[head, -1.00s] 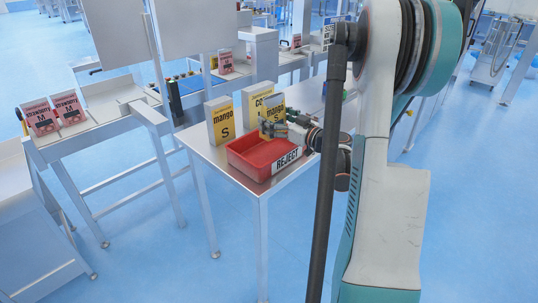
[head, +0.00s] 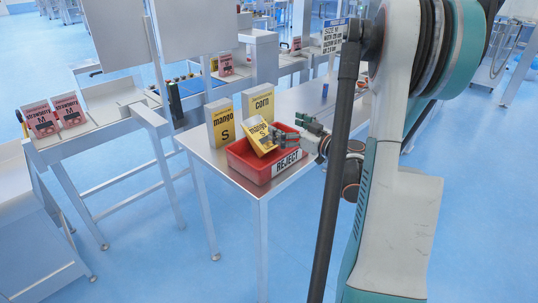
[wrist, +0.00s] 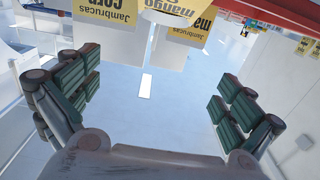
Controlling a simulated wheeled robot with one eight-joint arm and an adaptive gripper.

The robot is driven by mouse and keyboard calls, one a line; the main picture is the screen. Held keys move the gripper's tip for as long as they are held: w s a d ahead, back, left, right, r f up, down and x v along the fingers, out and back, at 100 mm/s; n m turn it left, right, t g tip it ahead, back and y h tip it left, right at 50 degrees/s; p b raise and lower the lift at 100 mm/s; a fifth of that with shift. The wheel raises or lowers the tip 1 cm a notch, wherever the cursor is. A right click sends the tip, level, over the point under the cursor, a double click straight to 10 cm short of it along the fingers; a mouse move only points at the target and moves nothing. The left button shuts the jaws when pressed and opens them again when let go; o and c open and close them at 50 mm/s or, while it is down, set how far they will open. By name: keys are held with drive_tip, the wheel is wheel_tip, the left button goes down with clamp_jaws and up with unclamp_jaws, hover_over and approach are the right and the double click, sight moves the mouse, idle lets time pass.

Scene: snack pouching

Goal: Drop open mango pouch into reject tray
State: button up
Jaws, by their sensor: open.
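The yellow mango pouch (head: 260,135) is tilted, with its lower end inside the left back part of the red reject tray (head: 254,172). I cannot tell whether it rests there or is still falling. Its top, hidden in part, shows no clear opening. My gripper (head: 297,130) is open, above the tray's right side, just right of the pouch and apart from it. In the wrist view my gripper (wrist: 152,92) has its fingers wide apart with nothing between them. The mango pouch (wrist: 168,9) shows at the top edge there, with the red tray (wrist: 285,14) beside it.
Another mango pouch (head: 221,121) and a corn pouch (head: 258,101) stand upright behind the tray on the metal table (head: 222,168). The table right of the corn pouch looks mostly clear.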

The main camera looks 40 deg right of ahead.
drive_tip(key=s, duration=0.7)
drive_tip(key=shift+s+d, duration=0.25)
